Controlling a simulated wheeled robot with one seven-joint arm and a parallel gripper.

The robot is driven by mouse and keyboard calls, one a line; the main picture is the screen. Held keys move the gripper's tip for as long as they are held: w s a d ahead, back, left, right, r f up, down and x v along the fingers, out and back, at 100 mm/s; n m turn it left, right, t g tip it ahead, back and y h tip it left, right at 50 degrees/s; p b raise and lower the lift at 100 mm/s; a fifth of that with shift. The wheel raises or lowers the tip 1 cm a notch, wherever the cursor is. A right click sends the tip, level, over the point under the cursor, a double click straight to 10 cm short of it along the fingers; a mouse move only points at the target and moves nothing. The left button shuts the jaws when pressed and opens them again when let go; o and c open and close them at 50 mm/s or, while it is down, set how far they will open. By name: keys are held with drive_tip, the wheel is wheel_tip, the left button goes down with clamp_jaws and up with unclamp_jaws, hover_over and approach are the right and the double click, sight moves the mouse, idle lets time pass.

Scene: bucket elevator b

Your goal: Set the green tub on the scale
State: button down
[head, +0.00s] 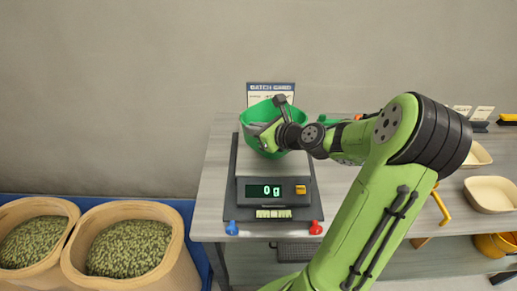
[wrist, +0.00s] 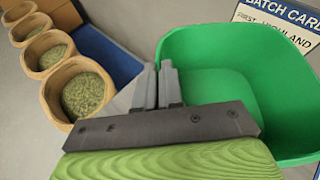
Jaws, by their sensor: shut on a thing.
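The green tub (head: 261,113) is over the scale (head: 243,160) in the head view, and its inside looks empty. My gripper (head: 272,128) is shut on the tub's near wall. In the wrist view the tub (wrist: 215,95) fills the right side, and my gripper (wrist: 160,88) has its fingers closed at the tub's left rim. The scale's display (head: 265,190) reads 0 g. I cannot tell whether the tub's base touches the scale plate; my wrist hides part of both.
A batch card (head: 270,88) stands behind the scale. Open sacks of green pellets (head: 130,248) stand at the left, below the table (head: 215,190). A blue knob (head: 232,228) and a red knob (head: 315,228) sit at the front edge. Beige trays (head: 490,194) lie at the right.

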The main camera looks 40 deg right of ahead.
wheel_tip(320, 180, down, 6)
drive_tip(key=shift+r+b, duration=0.2)
drive_tip(key=shift+b, duration=0.75)
drive_tip(key=shift+f, duration=0.15)
drive_tip(key=c, duration=1.3)
unclamp_jaws()
drive_tip(key=shift+o, duration=0.2)
